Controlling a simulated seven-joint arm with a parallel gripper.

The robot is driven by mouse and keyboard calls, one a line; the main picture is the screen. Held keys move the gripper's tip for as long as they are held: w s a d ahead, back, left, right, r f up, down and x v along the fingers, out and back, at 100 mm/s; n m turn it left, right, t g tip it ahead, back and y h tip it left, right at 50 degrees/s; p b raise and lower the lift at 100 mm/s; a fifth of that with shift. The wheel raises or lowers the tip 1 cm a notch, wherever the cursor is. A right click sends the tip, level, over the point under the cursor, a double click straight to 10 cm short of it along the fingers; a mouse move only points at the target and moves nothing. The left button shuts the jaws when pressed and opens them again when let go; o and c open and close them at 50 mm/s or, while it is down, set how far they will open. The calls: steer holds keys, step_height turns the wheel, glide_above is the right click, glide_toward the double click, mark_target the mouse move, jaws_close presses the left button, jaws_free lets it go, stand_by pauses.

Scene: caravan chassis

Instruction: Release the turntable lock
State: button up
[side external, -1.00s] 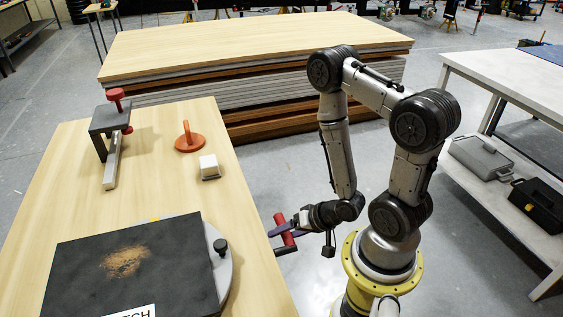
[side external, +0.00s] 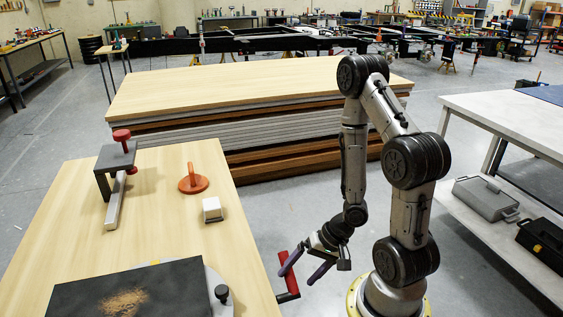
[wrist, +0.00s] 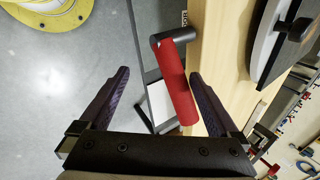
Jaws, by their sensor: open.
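The turntable is a dark, worn square plate (side external: 95,290) on a grey round disc (side external: 213,280), with a black knob (side external: 221,293) on the disc's edge. A red handle (side external: 289,263) on a dark bracket stands at the table's right edge. It also shows in the wrist view as a red cylinder (wrist: 178,85). I cannot tell whether the knob or the handle is the lock. My gripper (side external: 297,277) is open, its purple fingers pointing down and left. In the wrist view my gripper (wrist: 160,75) has the red handle between its spread fingers, closer to the right one.
A grey clamp with a red knob (side external: 122,135), an orange-red suction-cup-like piece (side external: 193,182) and a white block (side external: 212,208) sit on the wooden table (side external: 165,225). A stack of boards (side external: 265,115) stands behind. A white bench (side external: 510,125) is at right.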

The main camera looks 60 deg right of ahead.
steer(key=shift+d+v, duration=0.25)
steer(key=shift+v, duration=3.8)
steer(key=w+r+n+t+h, duration=0.3)
steer(key=w+r+n, duration=0.1)
steer(key=w+r, duration=0.6)
step_height(320, 180, up, 12)
steer(key=n+t+h, duration=0.1)
steer(key=t+h, duration=0.1)
steer(key=h, duration=0.1)
steer(key=shift+r+n+h, duration=0.2)
steer(key=shift+n+h, duration=0.1)
steer(key=shift+h, duration=0.1)
steer(key=shift+w+a, duration=0.1)
